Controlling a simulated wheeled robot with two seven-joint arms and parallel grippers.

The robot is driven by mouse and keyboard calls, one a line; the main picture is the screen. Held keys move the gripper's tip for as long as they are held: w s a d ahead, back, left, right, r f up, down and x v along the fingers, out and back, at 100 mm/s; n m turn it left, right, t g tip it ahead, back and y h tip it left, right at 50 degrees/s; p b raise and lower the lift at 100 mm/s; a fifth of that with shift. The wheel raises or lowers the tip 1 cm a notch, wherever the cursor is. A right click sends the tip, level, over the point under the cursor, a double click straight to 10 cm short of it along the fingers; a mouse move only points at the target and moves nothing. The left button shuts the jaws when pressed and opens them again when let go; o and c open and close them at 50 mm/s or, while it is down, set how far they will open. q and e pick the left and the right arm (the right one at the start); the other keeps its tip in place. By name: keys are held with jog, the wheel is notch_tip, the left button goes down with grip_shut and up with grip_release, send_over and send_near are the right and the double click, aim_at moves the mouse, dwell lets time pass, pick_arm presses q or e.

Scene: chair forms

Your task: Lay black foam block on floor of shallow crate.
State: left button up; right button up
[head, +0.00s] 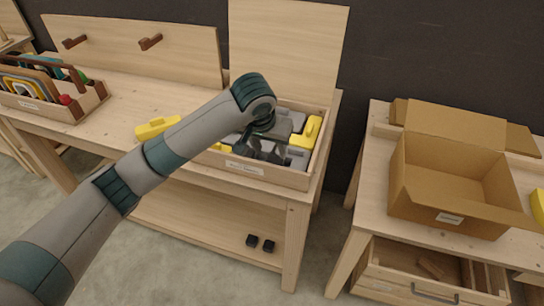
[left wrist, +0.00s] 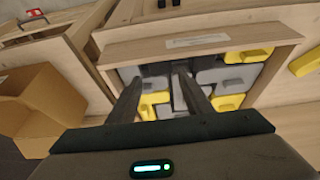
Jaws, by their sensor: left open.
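A shallow wooden crate (head: 281,177) with a label on its front wall stands on the workbench. It holds several grey and yellow blocks, and its front wall also shows in the left wrist view (left wrist: 140,50). My left gripper (head: 266,154) is over the crate, pointing down among the blocks, with its fingers apart. In the left wrist view a dark grey piece (left wrist: 179,96) shows by the right finger; I cannot tell whether it is touched. Two small black blocks (head: 252,240) lie on the bench's lower shelf. I cannot tell whether either is the black foam block. My right gripper is out of view.
A yellow block (head: 156,127) lies on the bench left of the crate. A wooden tote (head: 62,108) stands further left. An open cardboard box (head: 440,205) is on the right table, above an open drawer (head: 430,292). A gap separates the two tables.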

pick_arm(q)
jog(key=shift+v, duration=1)
